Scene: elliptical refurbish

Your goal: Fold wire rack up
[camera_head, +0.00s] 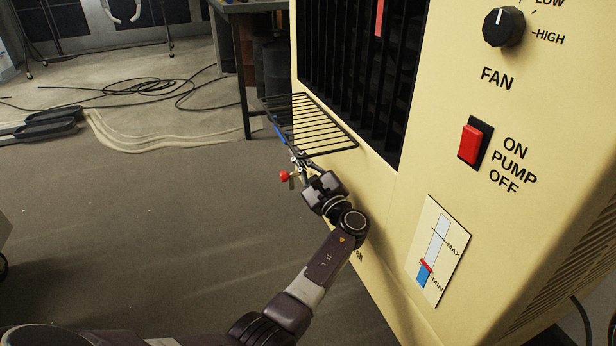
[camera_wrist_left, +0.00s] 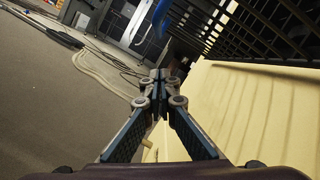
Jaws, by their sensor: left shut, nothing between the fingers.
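The wire rack (camera_head: 318,128) is a dark grid that sticks out roughly flat from the front of the cream cooler (camera_head: 440,130), below its black grille. A blue section (camera_head: 280,133) marks its outer left edge. My left gripper (camera_head: 297,158) is just below the rack's outer edge, shut and empty; whether it touches the rack is unclear. In the left wrist view the closed fingertips (camera_wrist_left: 159,76) meet in the middle, with the dark wire rack (camera_wrist_left: 255,40) at the upper right. My right gripper is not in view.
A small red knob (camera_head: 284,176) shows beside my left gripper. The cooler's front has a fan dial (camera_head: 503,27), a red pump switch (camera_head: 474,145) and a level gauge (camera_head: 437,250). A dark table (camera_head: 242,8) stands behind. The floor on the left is mostly open, with cables (camera_head: 150,88) farther back.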

